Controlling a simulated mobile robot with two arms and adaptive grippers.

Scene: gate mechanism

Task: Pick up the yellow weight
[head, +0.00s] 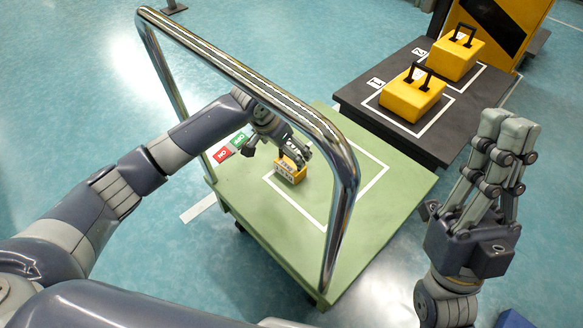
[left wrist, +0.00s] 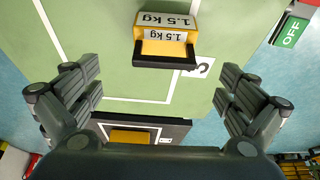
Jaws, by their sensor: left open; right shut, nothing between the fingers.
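A small yellow weight (head: 290,172) sits on the green cart top, inside a white outline. In the left wrist view the yellow weight (left wrist: 165,46) reads "1.5 kg" and has a black handle facing the gripper. My left gripper (head: 290,152) reaches past the cart's rail and is right by the weight. In the left wrist view its open fingers (left wrist: 160,82) are spread wide with nothing between them; the weight lies beyond the fingertips. My right gripper (head: 506,122) is shut and empty, raised at the right, away from the cart.
A chrome rail (head: 250,85) arches over the green cart (head: 400,190). Red and green ON/OFF labels lie on the cart. Two larger yellow weights with black handles, a near one (head: 412,96) and a far one (head: 455,57), stand on a dark platform (head: 365,88) behind.

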